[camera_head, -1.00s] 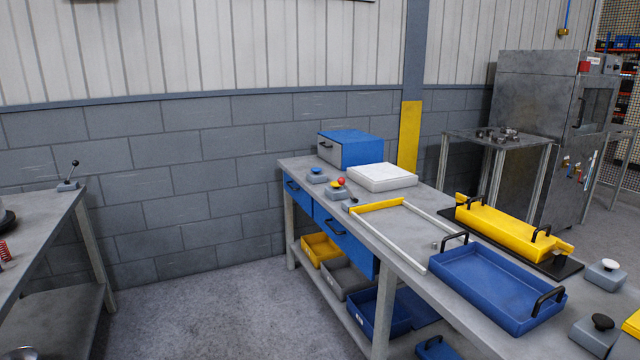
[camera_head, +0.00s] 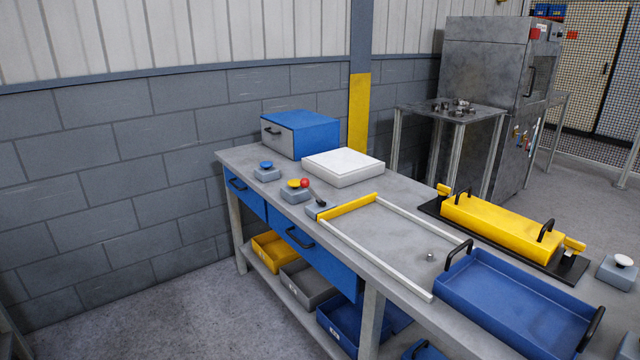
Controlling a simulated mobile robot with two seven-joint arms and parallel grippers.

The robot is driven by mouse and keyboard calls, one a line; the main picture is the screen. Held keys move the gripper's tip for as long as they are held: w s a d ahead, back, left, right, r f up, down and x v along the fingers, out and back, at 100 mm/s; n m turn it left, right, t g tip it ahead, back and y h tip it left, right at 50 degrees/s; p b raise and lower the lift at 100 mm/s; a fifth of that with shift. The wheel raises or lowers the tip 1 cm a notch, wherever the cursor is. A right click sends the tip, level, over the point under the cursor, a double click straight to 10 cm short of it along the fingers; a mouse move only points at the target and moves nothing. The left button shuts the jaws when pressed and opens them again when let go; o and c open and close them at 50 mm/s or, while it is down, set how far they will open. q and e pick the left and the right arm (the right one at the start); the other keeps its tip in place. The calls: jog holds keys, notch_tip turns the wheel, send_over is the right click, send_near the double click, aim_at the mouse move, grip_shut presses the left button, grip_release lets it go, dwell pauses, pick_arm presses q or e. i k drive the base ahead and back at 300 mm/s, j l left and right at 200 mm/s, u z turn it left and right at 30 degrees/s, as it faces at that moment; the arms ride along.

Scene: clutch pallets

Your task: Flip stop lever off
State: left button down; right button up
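A small lever with a red ball knob (camera_head: 305,183) stands on the grey workbench (camera_head: 236,156), near its left front edge. Its dark rod leans up and to the left from a small grey base (camera_head: 318,210). The red knob shows right beside a yellow push button (camera_head: 294,184) on a grey box. Which of these is labelled as the stop lever cannot be read, but this is the only lever in view now. Neither of my grippers is in view.
Floor in front is clear.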

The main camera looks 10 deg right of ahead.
aim_at(305, 183)
jog(key=i+j+z, duration=0.95)
jog(key=i+j, duration=0.1)
jog(key=i, duration=0.05)
